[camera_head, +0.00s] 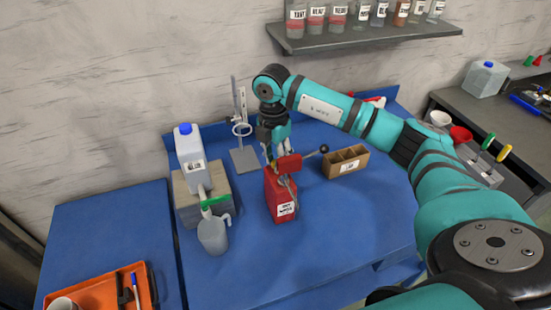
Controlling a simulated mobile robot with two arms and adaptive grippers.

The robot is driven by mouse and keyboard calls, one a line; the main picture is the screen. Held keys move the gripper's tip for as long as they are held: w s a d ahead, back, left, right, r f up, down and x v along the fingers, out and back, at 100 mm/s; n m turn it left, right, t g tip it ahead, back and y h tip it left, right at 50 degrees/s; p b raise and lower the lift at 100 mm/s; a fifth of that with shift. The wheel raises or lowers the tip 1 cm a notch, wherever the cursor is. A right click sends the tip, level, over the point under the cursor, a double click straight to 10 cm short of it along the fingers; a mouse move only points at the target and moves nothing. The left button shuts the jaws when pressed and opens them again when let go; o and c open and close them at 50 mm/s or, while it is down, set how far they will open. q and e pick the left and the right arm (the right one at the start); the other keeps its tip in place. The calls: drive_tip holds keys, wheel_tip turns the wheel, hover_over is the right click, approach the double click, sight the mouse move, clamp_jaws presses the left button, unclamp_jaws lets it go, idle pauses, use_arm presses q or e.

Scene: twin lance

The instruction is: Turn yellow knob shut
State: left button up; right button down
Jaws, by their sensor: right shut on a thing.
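A red canister (280,198) with a white label stands upright on the blue bench, a red block and a black-ended lever at its top. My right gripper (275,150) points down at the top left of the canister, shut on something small. A small patch of yellow (271,163) shows just under its fingers; this appears to be the yellow knob, mostly hidden by the fingers. I cannot tell how far the knob is turned. My left gripper is not in view.
A white jug (191,155) on a wooden block stands left, above a clear pitcher (213,234). A ring stand (243,158) is behind. A wooden box (346,167) is right of the canister. An orange tray (97,297) lies front left. The bench front is clear.

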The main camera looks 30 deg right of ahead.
drive_tip(key=shift+m, duration=0.5)
drive_tip(key=c, duration=1.1)
unclamp_jaws()
